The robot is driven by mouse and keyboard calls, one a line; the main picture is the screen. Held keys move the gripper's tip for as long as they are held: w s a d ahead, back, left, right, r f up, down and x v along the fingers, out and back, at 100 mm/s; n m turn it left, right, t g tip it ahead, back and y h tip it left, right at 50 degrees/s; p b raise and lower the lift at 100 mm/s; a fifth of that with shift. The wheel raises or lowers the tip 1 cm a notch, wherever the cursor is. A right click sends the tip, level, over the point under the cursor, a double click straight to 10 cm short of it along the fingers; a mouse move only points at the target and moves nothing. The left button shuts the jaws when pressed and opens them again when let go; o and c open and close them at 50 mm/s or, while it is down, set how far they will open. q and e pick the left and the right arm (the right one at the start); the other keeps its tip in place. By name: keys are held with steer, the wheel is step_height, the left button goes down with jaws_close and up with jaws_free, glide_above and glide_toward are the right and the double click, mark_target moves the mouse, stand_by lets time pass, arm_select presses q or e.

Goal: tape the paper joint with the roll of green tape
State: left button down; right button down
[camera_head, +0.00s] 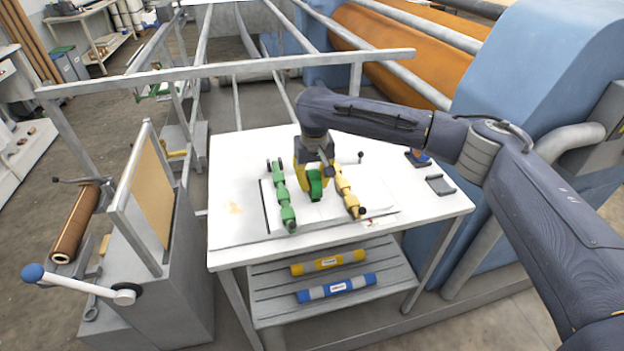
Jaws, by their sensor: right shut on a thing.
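The roll of green tape (315,186) is in my right gripper (317,178), which points down over the white table (235,180). The gripper is shut on the roll and partly hides it. Pale paper (375,201) lies flat below, with a thin dark line at its left end. I cannot tell exactly where the paper joint runs. A long green piece (281,195) lies just left of the roll, and a long yellow piece (347,190) lies just right of it. I cannot tell whether the roll touches the paper. My left gripper is out of view.
A grey holder (440,184) and a small dark-blue item (418,158) lie at the table's right. The shelf below holds a yellow roll (327,262) and a blue roll (337,288). A metal rail (230,70) crosses behind; a blue-knobbed lever (80,285) stands left.

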mark_target(316, 190)
steer(key=shift+s+d, duration=0.1)
steer(key=shift+s, duration=0.2)
stand_by(0.4)
steer(key=shift+s+f, duration=0.15)
steer(key=shift+s, duration=0.15)
steer(key=shift+d, duration=0.1)
steer(key=shift+s+d, duration=0.15)
steer(key=shift+s, duration=0.45)
stand_by(0.5)
steer(key=shift+s, duration=0.2)
steer(key=shift+s+d, duration=0.1)
steer(key=shift+s, duration=0.1)
steer(key=shift+s+d, duration=0.25)
steer(key=shift+s, duration=0.65)
steer(key=shift+s+d, duration=0.25)
steer(key=shift+s, duration=0.6)
steer(key=shift+s+d, duration=0.25)
steer(key=shift+s, duration=0.65)
stand_by(1.7)
steer(key=shift+s+d, duration=0.1)
steer(key=shift+s, duration=0.4)
stand_by(0.4)
